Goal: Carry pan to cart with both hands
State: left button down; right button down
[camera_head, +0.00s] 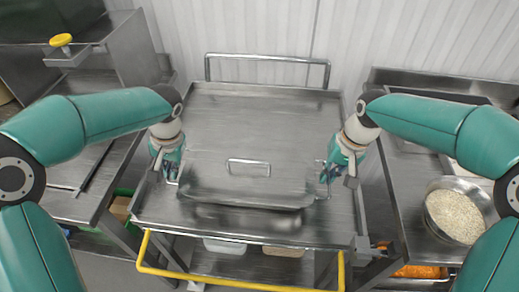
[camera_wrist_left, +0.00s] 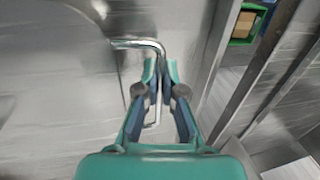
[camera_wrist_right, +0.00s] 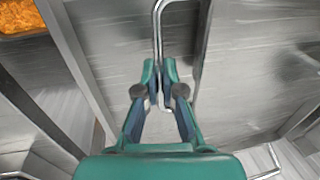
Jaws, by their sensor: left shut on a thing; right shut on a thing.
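The lidded metal pan (camera_head: 250,185) is over the top of the steel cart (camera_head: 262,110), in the middle of the head view. Its lid has a bar handle in the centre. Whether the pan rests on the cart or hangs just above it, I cannot tell. My left gripper (camera_head: 168,170) is shut on the pan's left side handle; the left wrist view shows the bent handle (camera_wrist_left: 140,44) between its fingers (camera_wrist_left: 158,85). My right gripper (camera_head: 332,172) is shut on the right side handle; the right wrist view shows that handle (camera_wrist_right: 158,30) between its fingers (camera_wrist_right: 160,85).
The cart has a yellow push bar (camera_head: 240,286) at the front and a raised rail (camera_head: 266,56) at the back. A steel counter stands on the left. On the right, a counter holds a bowl of rice (camera_head: 455,215). Orange food (camera_head: 418,271) shows below it.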

pick_arm(q)
jog(key=shift+f+b, duration=0.4)
jog(key=shift+f, duration=0.15)
pick_arm(e)
jog(key=shift+f, duration=0.55)
pick_arm(q)
jog(key=c, duration=1.8)
grip_release()
jog(key=shift+f, duration=0.2)
pick_arm(e)
jog(key=c, duration=1.8)
grip_release()
jog(key=shift+f, duration=0.2)
pick_arm(q)
jog(key=o, duration=0.5)
jog(key=shift+r, duration=0.15)
pick_arm(e)
jog(key=o, duration=0.5)
jog(key=shift+r, duration=0.15)
pick_arm(q)
jog(key=shift+r, duration=0.1)
